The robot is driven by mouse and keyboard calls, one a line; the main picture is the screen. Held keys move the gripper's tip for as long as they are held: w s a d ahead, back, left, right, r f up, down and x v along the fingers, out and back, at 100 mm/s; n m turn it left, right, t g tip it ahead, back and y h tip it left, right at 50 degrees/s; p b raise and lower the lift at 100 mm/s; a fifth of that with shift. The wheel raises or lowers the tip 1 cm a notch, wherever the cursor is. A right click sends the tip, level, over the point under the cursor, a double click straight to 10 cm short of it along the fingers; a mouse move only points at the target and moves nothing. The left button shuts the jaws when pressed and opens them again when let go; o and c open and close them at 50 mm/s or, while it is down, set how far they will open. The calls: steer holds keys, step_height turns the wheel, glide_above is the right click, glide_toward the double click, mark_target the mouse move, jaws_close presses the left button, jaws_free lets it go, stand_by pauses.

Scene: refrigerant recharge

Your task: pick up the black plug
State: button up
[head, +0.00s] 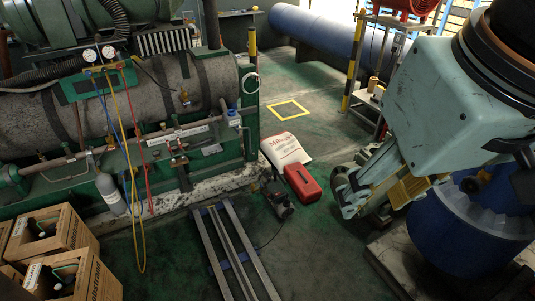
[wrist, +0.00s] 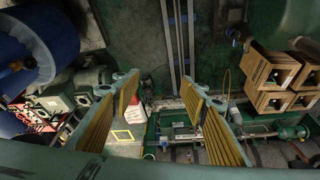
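I cannot pick out the black plug for certain in either view. In the head view, a small dark device (head: 279,200) stands on the floor left of the red case (head: 302,182), with a thin black cable (head: 270,241) running from it toward the metal rails; any plug on the cable is too small to tell. My gripper (head: 352,192) hangs at the right of the head view, to the right of the red case. In the wrist view my gripper (wrist: 158,84) has its two yellow-padded fingers wide apart, with nothing between them.
Metal rails (head: 235,252) lie on the floor at front centre. Wooden crates with bottles (head: 55,232) stand at left. A gauge set with hoses (head: 98,72) hangs on the green machine. A blue drum (head: 465,225) stands at right.

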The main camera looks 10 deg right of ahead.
steer(key=shift+c, duration=0.8)
steer(key=c, duration=0.5)
steer(key=shift+w, duration=0.1)
steer(key=shift+c, duration=0.2)
